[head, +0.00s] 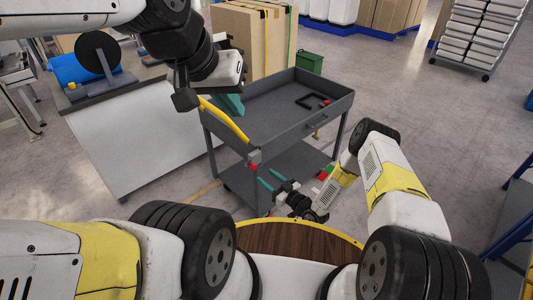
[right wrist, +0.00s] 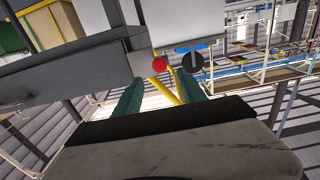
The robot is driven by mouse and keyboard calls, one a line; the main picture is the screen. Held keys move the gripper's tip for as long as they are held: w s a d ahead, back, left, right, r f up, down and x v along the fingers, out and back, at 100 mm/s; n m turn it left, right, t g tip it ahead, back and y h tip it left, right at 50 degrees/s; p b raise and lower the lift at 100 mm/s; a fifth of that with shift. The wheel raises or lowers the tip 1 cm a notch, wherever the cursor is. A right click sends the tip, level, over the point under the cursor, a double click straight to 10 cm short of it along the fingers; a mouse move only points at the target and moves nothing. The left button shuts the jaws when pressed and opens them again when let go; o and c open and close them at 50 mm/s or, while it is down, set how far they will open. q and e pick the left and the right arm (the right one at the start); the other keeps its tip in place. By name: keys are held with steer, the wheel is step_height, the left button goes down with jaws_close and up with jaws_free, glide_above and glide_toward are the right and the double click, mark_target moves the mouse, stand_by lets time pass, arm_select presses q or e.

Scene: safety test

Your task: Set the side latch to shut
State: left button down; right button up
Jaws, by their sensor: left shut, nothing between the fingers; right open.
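The grey cart (head: 318,122) stands ahead of me. At its near corner is a small grey block with a red knob (head: 253,166), which looks like the side latch; its set position cannot be told. In the right wrist view the red knob (right wrist: 160,64) sits just beyond the fingertips, beside a black disc (right wrist: 192,62). My right gripper (head: 270,178) is open, its teal fingers (right wrist: 161,88) pointing at the knob, with a visible gap between them and nothing held. My left gripper (head: 230,106) is shut and empty above the cart's left side, partly hidden by its wrist.
A yellow handle (head: 225,120) runs along the cart's near left edge. A workbench (head: 140,140) stands left, cardboard boxes (head: 250,40) behind, and a green bin (head: 309,62) beyond the cart.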

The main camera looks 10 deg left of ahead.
mark_target(255, 167)
steer(key=x, duration=0.6)
steer(key=shift+w+a, duration=0.15)
steer(key=shift+a, duration=0.05)
steer(key=shift+c, duration=0.2)
jaws_close()
steer(key=shift+d, duration=0.1)
stand_by(0.9)
